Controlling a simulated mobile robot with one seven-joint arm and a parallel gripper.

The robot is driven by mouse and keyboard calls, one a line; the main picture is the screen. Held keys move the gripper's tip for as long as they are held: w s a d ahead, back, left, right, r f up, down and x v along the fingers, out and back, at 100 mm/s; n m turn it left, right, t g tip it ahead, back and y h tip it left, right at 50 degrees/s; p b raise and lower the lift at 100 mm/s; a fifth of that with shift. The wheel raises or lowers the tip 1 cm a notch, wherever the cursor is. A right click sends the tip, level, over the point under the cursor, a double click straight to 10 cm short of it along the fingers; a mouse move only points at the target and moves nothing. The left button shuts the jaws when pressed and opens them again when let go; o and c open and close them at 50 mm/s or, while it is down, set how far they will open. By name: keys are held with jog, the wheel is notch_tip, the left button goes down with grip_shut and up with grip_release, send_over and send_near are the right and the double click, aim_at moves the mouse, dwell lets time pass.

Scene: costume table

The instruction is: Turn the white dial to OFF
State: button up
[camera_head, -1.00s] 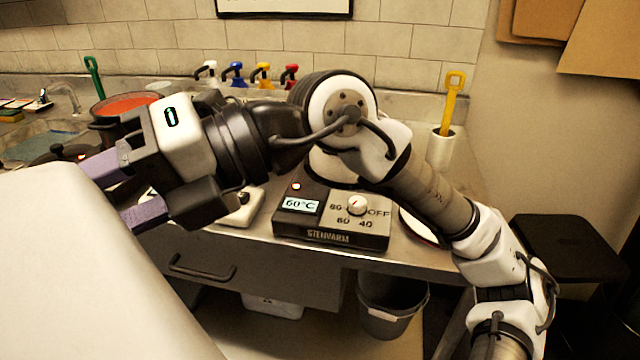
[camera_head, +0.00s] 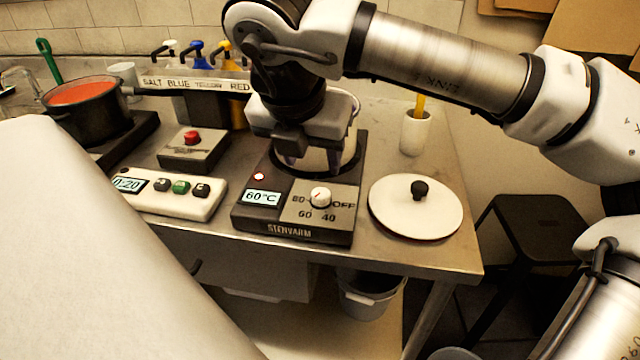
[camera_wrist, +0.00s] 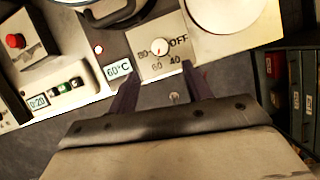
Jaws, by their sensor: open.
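The white dial (camera_head: 320,196) sits on the sloped front panel of the STENVARM heater (camera_head: 292,229). Marks 80, 60, 40 and OFF surround it, and the display (camera_head: 262,197) reads 60°C. In the wrist view the dial (camera_wrist: 159,51) shows a small red pointer mark that seems to point toward 60, not OFF. My gripper (camera_head: 312,160) is above and behind the dial in the head view, in front of the pot. In the wrist view its two purple fingers (camera_wrist: 160,88) are spread and empty, with the dial beyond the gap between them. No contact with the dial shows.
A white pot (camera_head: 343,115) stands on the heater behind my gripper. A white lid (camera_head: 415,208) lies to the right. A timer box (camera_head: 170,193) and a red-button box (camera_head: 193,150) are to the left. Pump bottles stand behind.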

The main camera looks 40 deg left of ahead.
aim_at(320, 193)
jog(key=p+x, duration=0.1)
jog(key=x, duration=0.9)
jog(key=shift+s, duration=0.1)
jog(key=c, duration=0.9)
jog(key=shift+c, duration=0.2)
jog(key=shift+b, duration=0.3)
